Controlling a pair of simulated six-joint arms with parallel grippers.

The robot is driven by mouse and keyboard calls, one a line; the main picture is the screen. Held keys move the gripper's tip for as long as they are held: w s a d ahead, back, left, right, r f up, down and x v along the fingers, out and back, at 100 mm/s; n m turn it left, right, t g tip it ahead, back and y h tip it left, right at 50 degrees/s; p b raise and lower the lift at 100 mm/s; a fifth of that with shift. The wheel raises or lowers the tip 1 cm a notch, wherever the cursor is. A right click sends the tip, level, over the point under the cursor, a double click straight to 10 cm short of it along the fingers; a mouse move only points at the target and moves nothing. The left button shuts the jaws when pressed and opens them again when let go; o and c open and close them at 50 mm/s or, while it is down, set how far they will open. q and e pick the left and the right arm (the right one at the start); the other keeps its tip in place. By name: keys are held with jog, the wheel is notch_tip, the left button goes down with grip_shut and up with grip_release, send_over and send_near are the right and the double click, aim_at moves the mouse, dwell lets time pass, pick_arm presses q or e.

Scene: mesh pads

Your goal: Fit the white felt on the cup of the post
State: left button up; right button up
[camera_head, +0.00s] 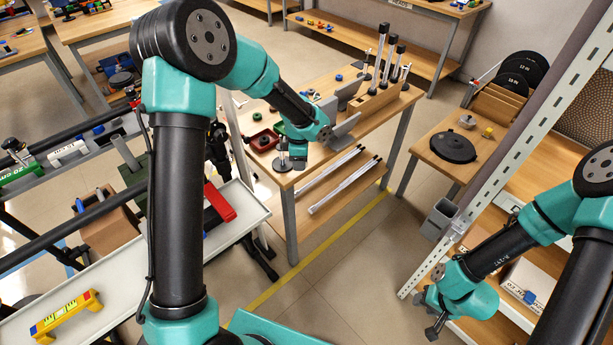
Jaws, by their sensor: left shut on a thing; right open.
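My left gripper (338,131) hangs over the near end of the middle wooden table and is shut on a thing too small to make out. A small post (283,151) with a round dark base stands near the table's left front corner, just left of the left gripper. Its cup is too small to see clearly. I cannot pick out the white felt; the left wrist and fingers hide part of this area. My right gripper (437,313) is open, low at the right beside the shelving, far from the post.
The middle table (375,122) also holds a red tray (263,140), grey angled plates (350,88) and a wooden block with upright rods (385,80). A side table (435,170) carries a black disc (453,147). A metal shelving upright (530,130) stands near my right arm. Floor between is clear.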

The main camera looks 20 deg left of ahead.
pick_arm(q)
notch_tip(320, 180, up, 10)
send_over(280, 146)
jog(key=shift+s+r, duration=0.1)
jog(key=shift+r, duration=0.05)
jog(key=shift+f, duration=4.35)
jog(key=o, duration=1)
jog(key=shift+c, duration=0.2)
jog(key=shift+r, duration=0.1)
